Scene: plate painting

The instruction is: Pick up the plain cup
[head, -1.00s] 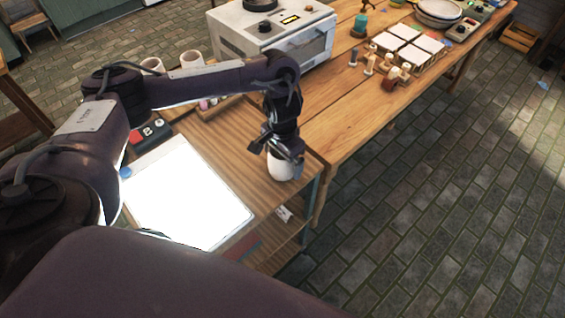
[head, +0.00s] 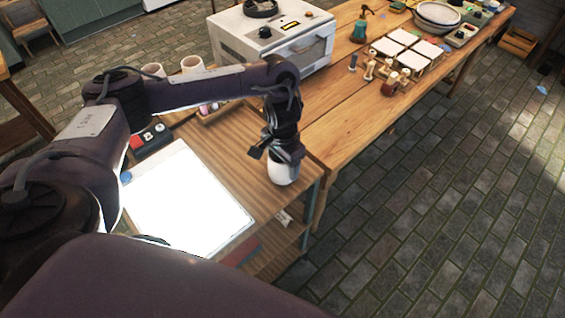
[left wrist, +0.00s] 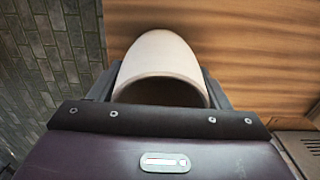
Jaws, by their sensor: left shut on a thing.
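A plain white cup (head: 282,174) is at the right end of the small wooden side table, under my left gripper (head: 284,160). The left gripper points down and is shut on the cup. In the left wrist view the cup (left wrist: 162,62) sits between the two fingers (left wrist: 165,85), with its rim toward the camera. Whether the cup's base touches the table top is hard to tell. My right gripper is not in view.
A bright white panel (head: 188,200) lies on the side table (head: 225,145). Two more cups (head: 192,65) stand behind my arm. A white oven (head: 272,38) and several small stamps (head: 388,80) are on the long table (head: 335,100). Open floor lies to the right.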

